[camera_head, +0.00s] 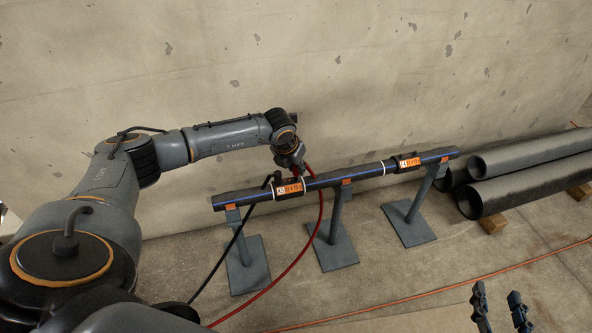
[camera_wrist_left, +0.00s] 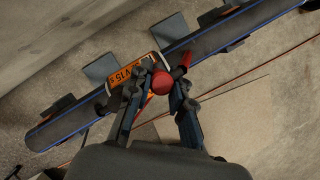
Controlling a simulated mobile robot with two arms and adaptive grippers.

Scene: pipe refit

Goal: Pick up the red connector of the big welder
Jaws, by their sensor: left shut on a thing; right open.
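The red connector (camera_wrist_left: 161,83) shows as a red rounded piece between the fingertips of my left gripper (camera_wrist_left: 162,88) in the left wrist view. The gripper is shut on it, beside the orange-labelled coupler (camera_wrist_left: 132,74) on the pipe. In the head view this gripper (camera_head: 297,166) is just above the pipe and hides the connector. The red cable (camera_head: 321,213) runs down from there to the lower left. I cannot tell whether the connector still touches the coupler. My right gripper (camera_head: 500,307) is open and empty at the bottom right.
The blue-striped black pipe (camera_head: 335,176) rests on several grey stands (camera_head: 338,250) by the concrete wall (camera_head: 300,70). A black cable (camera_head: 222,255) leads down from the left coupler (camera_head: 289,188). Large grey pipes (camera_head: 530,180) lie at the right. An orange line (camera_head: 450,290) crosses the floor.

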